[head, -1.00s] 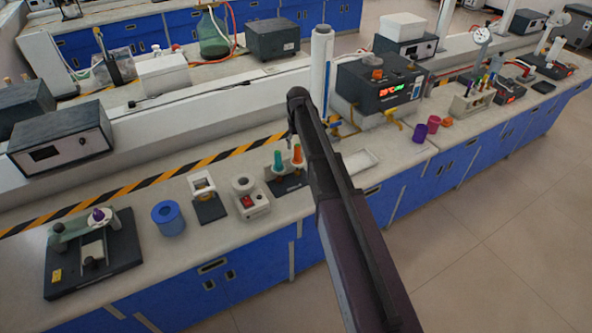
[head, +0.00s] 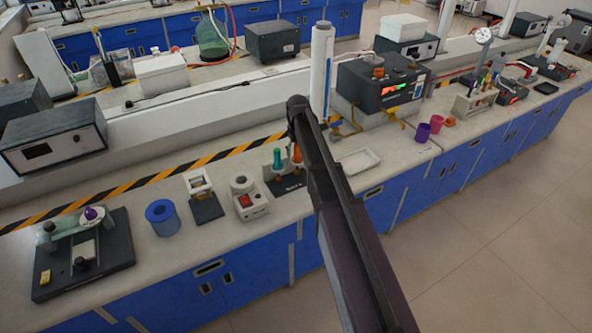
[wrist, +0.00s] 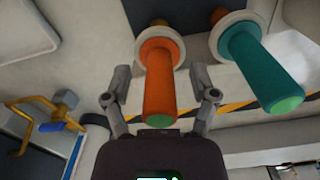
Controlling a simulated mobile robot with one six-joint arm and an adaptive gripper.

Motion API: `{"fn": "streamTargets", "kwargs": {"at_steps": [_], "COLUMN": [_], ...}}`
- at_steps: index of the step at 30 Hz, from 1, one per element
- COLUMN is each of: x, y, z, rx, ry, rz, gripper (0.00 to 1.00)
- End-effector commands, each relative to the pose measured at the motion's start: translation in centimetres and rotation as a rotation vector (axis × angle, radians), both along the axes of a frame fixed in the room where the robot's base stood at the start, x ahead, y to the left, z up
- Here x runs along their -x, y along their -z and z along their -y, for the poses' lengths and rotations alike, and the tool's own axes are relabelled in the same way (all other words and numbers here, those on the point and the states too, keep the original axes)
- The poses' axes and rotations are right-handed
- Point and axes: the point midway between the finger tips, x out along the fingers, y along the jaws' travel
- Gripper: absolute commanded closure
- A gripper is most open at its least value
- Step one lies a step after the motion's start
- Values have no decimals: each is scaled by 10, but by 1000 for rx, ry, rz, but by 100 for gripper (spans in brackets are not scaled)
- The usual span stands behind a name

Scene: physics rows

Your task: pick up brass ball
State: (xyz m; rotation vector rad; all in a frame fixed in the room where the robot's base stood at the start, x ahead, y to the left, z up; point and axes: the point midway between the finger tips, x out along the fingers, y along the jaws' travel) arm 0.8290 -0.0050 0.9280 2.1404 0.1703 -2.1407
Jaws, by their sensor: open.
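I cannot make out a brass ball for certain in either view. In the wrist view, an orange handle (wrist: 160,75) with a white collar stands between the two fingers of my gripper (wrist: 164,84). The gripper is open, with a finger on each side; I see no clear contact. A teal handle (wrist: 260,65) with a similar collar is to the right. In the head view, the teal handle (head: 277,160) and orange handle (head: 297,153) stand on a black base (head: 285,186); my arm hides most of the gripper.
On the bench (head: 228,225), a white device with a red switch (head: 246,198), a small framed stand (head: 202,196) and a blue cup (head: 162,217) stand left of the handles. A white tray (head: 358,161) is to the right. A box with a lit display (head: 385,80) stands behind.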

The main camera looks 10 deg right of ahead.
Motion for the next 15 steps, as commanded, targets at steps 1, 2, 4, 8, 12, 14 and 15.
{"fn": "streamTargets", "kwargs": {"at_steps": [1,2,4,8,12,14,15], "x": [0,0,0,0,0,0,0], "y": [0,0,0,0,0,0,0], "z": [0,0,0,0,0,0,0], "rx": [0,0,0,0,0,0,0], "ry": [0,0,0,0,0,0,0], "rz": [0,0,0,0,0,0,0], "gripper": [25,25,25,25,25,37,49]}}
